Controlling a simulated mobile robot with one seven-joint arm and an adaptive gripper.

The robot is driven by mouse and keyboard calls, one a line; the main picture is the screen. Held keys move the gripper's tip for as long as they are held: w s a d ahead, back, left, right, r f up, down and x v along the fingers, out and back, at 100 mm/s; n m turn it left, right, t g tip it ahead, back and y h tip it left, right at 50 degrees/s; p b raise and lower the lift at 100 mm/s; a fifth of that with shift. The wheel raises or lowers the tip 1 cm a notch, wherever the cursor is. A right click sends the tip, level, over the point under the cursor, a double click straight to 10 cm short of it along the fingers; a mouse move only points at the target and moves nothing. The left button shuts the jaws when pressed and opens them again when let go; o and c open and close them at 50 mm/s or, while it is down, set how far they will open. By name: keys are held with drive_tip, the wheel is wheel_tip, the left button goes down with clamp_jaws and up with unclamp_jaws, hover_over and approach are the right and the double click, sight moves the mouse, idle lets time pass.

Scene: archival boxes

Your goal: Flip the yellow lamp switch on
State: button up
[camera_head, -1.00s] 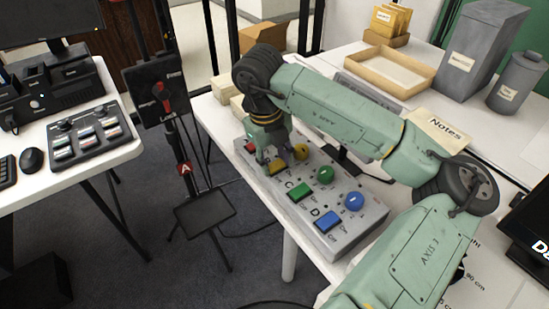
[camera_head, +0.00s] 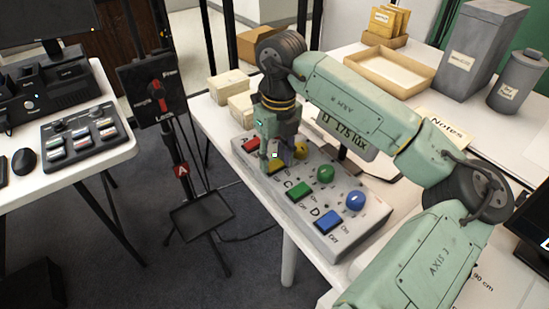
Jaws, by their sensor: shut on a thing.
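The grey control box (camera_head: 352,238) lies on the white table with a row of coloured square switches and matching round knobs. The yellow lamp switch (camera_head: 277,168) is second from the far left end, between the red switch (camera_head: 251,145) and the green switch (camera_head: 300,190). The yellow knob (camera_head: 301,150) is just right of it. My gripper (camera_head: 273,163) points down at the yellow switch, its fingers shut on it and covering much of it. The switch's exact tilt is hidden.
A blue switch (camera_head: 329,221), a green knob (camera_head: 325,173) and a blue knob (camera_head: 355,200) are on the near part of the box. A lux display (camera_head: 346,137) stands behind it, partly behind my arm. Small boxes (camera_head: 229,85) and a cardboard tray (camera_head: 393,70) lie farther back.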

sight(277, 163)
drive_tip(key=o, duration=1.1)
drive_tip(key=shift+o, duration=0.2)
wheel_tip(277, 163, up, 12)
drive_tip(key=shift+w+d, duration=0.2)
drive_tip(key=shift+d, duration=0.05)
